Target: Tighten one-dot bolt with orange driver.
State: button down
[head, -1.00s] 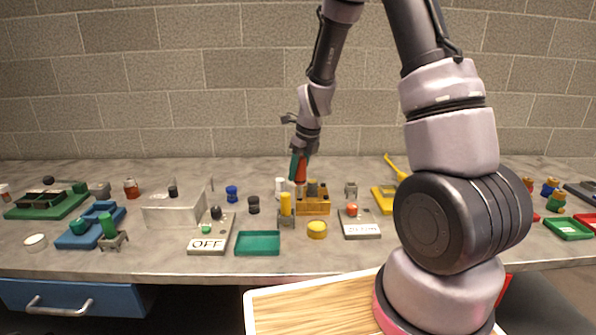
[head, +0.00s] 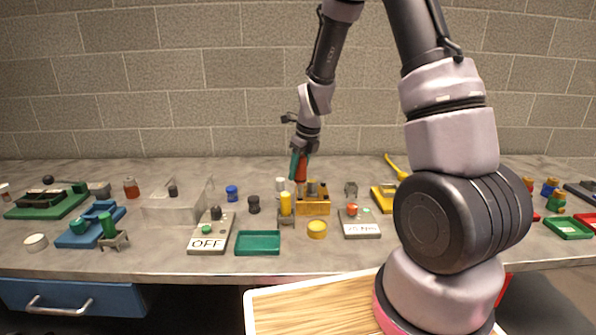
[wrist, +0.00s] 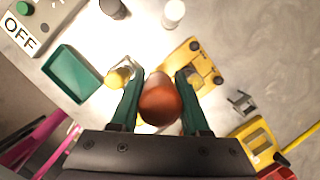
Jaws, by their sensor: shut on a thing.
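The orange driver (wrist: 160,103) is held upright between the two green fingers of my gripper (wrist: 158,100) in the wrist view, its rounded handle end toward the camera. In the head view my gripper (head: 300,164) is shut on the orange driver (head: 301,173), over the left part of a yellow-orange block (head: 313,207). The block also shows in the wrist view (wrist: 188,63), with dark round spots on it. The driver's tip is hidden under its handle in the wrist view. I cannot make out a one-dot mark or tell whether the tip touches a bolt.
A yellow cylinder in a grey holder (head: 286,206) stands close left of the block, with a yellow knob (head: 317,229) in front. A teal tray (head: 258,243) and an OFF panel (head: 208,240) lie front left. A grey panel (head: 360,225) is to the right.

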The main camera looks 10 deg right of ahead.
jog(key=shift+r, duration=3.45)
